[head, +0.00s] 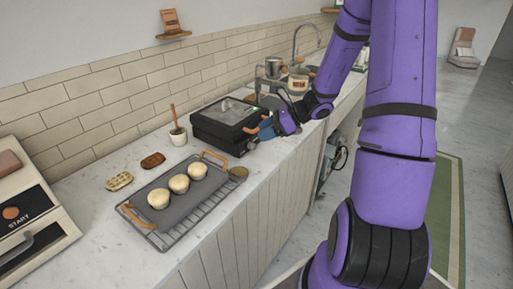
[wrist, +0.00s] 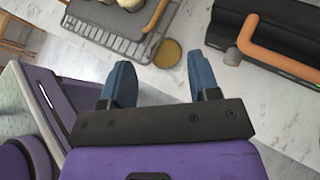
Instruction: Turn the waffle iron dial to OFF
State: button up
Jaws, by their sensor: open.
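The black waffle iron (head: 215,128) stands on the counter with its orange handle (head: 250,130) at the front; it also shows at the upper right in the wrist view (wrist: 232,22). A small grey round part (wrist: 232,57) sits by the handle's end; I cannot tell whether it is the dial, and no dial marking is readable. My gripper (head: 263,131) is at the front right of the waffle iron. In the wrist view its blue fingers (wrist: 160,78) are spread and empty, left of the waffle iron and apart from it.
A grey griddle (head: 167,190) with several pale round cakes lies on a wire rack left of the waffle iron. A small tan disc (wrist: 168,54) lies between them. A white cup (head: 178,137) stands behind. A sink tap (head: 296,45) is farther back.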

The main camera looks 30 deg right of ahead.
aim_at(255, 147)
jog(key=w+d+f+m+t+h, duration=0.2)
jog(key=d+f+m+t, duration=0.3)
jog(key=d+f+m, duration=0.45)
jog(key=shift+m, duration=0.35)
jog(key=x, duration=1)
jog(key=shift+a+f, duration=0.4)
jog(key=shift+f, duration=0.05)
jog(key=c, duration=0.9)
